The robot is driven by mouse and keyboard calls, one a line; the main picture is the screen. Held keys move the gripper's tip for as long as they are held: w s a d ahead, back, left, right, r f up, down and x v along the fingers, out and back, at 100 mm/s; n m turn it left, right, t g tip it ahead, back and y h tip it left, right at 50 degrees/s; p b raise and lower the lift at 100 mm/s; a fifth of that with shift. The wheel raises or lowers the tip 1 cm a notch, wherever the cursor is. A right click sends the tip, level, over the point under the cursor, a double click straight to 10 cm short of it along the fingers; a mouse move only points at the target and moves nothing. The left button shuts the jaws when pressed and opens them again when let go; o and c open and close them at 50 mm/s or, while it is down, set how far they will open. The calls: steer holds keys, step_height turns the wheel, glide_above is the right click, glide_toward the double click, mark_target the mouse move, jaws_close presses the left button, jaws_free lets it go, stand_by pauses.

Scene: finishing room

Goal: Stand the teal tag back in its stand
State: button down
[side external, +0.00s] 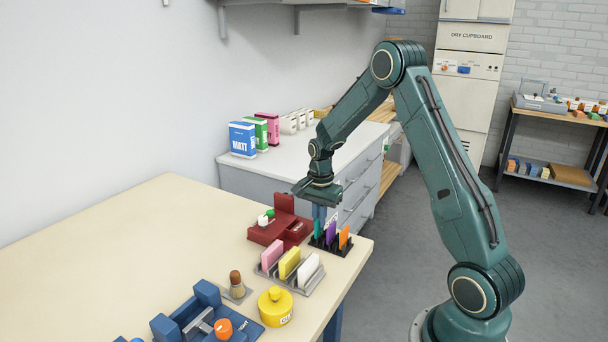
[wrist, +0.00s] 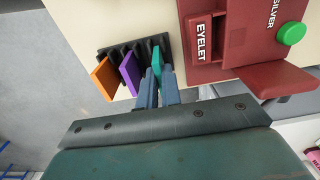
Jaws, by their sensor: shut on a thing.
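The teal tag (wrist: 157,62) is pinched between the fingertips of my gripper (wrist: 158,78) at the right end of the black slotted stand (wrist: 112,50) in the wrist view. In the side view my gripper (side external: 319,212) points down over the far left end of the stand (side external: 322,246), with the teal tag (side external: 317,229) below it, roughly upright. The tag's lower edge is hard to see, so I cannot tell whether it sits in a slot. A purple tag (side external: 331,232) and an orange tag (side external: 344,237) stand in the same black stand.
A dark red eyelet machine (side external: 268,232) stands close to the left of the stand. A grey rack (side external: 295,279) with pink, yellow and white tags is in front. A brush, yellow pot (side external: 276,306) and blue tool (side external: 206,314) lie nearer. The table's right edge is close.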

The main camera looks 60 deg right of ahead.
steer(key=shift+f, duration=0.4)
steer(key=c, duration=1.9)
jaws_free()
steer(key=shift+r, duration=0.1)
steer(key=shift+r, duration=5.45)
